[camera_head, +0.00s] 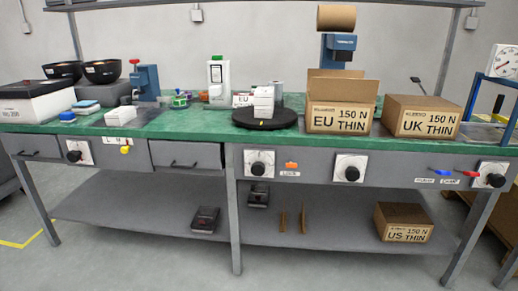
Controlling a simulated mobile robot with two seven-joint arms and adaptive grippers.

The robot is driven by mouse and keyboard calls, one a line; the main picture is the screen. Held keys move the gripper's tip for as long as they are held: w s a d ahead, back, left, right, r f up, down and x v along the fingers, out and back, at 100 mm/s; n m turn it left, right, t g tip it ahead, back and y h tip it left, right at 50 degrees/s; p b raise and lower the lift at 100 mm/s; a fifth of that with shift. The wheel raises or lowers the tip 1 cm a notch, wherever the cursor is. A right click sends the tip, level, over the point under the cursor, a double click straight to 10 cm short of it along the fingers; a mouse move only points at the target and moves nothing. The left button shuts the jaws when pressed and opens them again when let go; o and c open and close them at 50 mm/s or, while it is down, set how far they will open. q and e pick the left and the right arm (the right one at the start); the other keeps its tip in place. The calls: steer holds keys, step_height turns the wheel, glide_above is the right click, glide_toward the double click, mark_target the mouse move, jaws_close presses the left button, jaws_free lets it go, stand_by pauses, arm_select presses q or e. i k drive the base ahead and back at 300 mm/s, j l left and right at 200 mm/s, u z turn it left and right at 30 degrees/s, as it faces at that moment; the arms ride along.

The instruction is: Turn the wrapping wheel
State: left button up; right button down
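No part labelled as the wrapping wheel can be read. A black round turntable (266,125) lies on the green bench top near the middle, with a stack of white boxes (263,101) on it. A brown roll (336,17) sits on top of a blue machine (338,52) behind the cartons. Several black round knobs on white plates are set in the bench front: the left knob (73,156), one below the turntable (258,168), the middle-right knob (352,173) and the far-right knob (495,180). Neither gripper is in view.
On the green bench (190,125) stand an open EU carton (338,119), a UK carton (420,123), black bowls (102,71) and a blue press (146,82). A US carton (403,223) is on the lower shelf (330,240). The floor in front is clear.

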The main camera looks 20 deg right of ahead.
mark_target(258, 169)
steer(key=k+l+z, duration=0.1)
steer(key=l+z, duration=0.15)
steer(key=z, duration=0.25)
steer(key=l+z, duration=0.3)
steer(key=z, duration=0.2)
